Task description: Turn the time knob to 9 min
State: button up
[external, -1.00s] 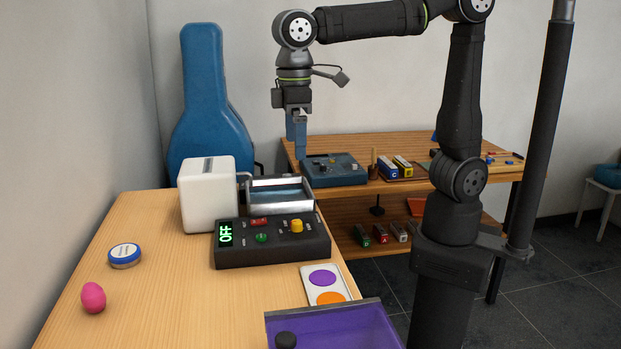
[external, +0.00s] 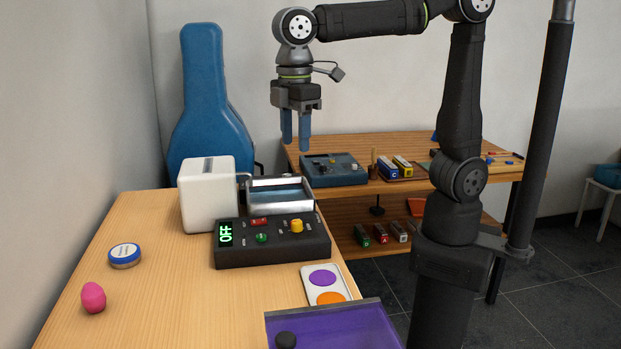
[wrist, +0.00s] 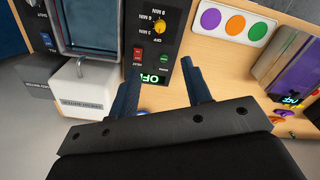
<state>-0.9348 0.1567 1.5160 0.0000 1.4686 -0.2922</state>
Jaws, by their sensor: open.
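The yellow time knob (external: 297,226) is on the right part of the black control box (external: 285,252). In the wrist view the knob (wrist: 160,26) appears near the top, with 3, 6 and 9 MIN labels beside it; its exact pointing direction is too small to tell. The green display (external: 225,234) reads OFF. My gripper (external: 295,147) is open and empty, with blue fingers pointing down, high above the box and apart from it. In the wrist view its fingers (wrist: 160,68) spread below the knob, on either side of the display.
A red switch (external: 259,222) and green button (external: 262,238) sit on the same box. A white tank (external: 208,200) and metal basin (external: 281,204) stand behind it. A card with coloured discs (external: 309,273) and a purple tray (external: 345,325) are in front. The table's left is mostly clear.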

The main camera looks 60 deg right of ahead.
aim_at(296, 222)
notch_tip(296, 222, down, 18)
jog(key=n, duration=1.3)
jog(key=shift+f, duration=0.25)
grip_shut()
